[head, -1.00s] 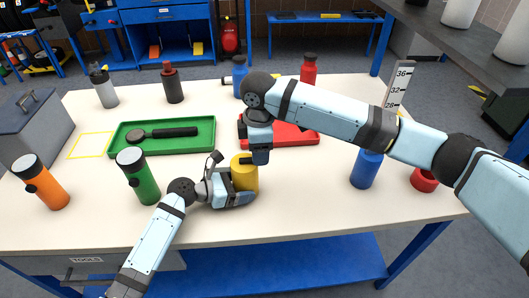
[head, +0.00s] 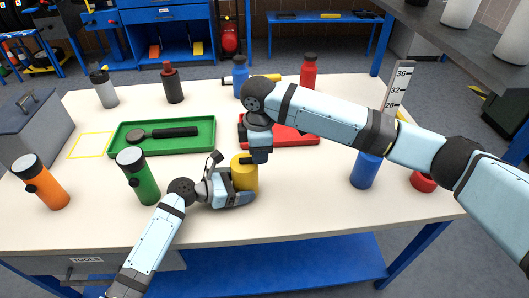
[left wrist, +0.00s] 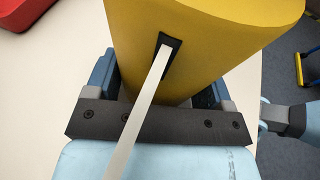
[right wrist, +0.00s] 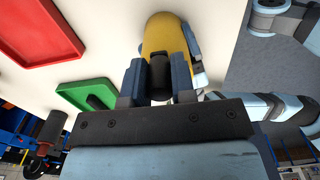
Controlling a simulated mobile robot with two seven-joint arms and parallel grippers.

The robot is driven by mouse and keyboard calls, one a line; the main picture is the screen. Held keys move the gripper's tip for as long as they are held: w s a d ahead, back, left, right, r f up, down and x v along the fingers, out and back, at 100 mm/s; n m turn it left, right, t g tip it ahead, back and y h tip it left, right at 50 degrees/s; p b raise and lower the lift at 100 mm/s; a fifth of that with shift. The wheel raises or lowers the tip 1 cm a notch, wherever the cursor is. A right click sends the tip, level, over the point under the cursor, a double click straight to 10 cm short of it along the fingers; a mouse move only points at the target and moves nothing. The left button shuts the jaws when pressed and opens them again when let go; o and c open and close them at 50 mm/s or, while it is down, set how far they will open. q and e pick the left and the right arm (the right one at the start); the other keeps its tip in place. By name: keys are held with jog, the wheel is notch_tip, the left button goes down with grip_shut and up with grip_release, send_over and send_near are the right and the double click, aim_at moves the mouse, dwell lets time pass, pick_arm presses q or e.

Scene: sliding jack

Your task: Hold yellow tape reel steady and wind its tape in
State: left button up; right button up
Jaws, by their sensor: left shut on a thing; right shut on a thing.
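The yellow tape reel (head: 244,176) stands on the white table near the front middle. My left gripper (head: 241,188) is shut around its body from the front left. In the left wrist view, the reel (left wrist: 200,40) has a dark slot, and a pale tape strip (left wrist: 146,108) comes out of it and runs down over the gripper. My right gripper (head: 259,154) is above the reel, pointing down. In the right wrist view, its fingers are shut on a black crank knob (right wrist: 160,74) at the reel's top. The tape's far end is hidden.
A green tray (head: 203,148) with a dark tool and a red tray (head: 300,139) lie behind the reel. A green flashlight (head: 139,177) stands left of my left gripper. A blue bottle (head: 366,169) stands to the right. Table front right is clear.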

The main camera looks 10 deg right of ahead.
dwell(0.3)
jog(key=n, duration=0.2)
jog(key=w+n, duration=0.1)
jog(key=n, duration=0.1)
jog(key=shift+w+a, duration=0.15)
jog(key=shift+w, duration=0.05)
jog(key=shift+w+a+n, duration=0.2)
jog(key=shift+w+n, duration=0.1)
jog(key=shift+n, duration=0.7)
jog(key=shift+w+a+n, duration=0.15)
jog(key=shift+w+n, duration=0.15)
jog(key=shift+n, duration=0.7)
jog(key=n, duration=0.2)
jog(key=w+a+n, duration=0.1)
jog(key=n, duration=0.1)
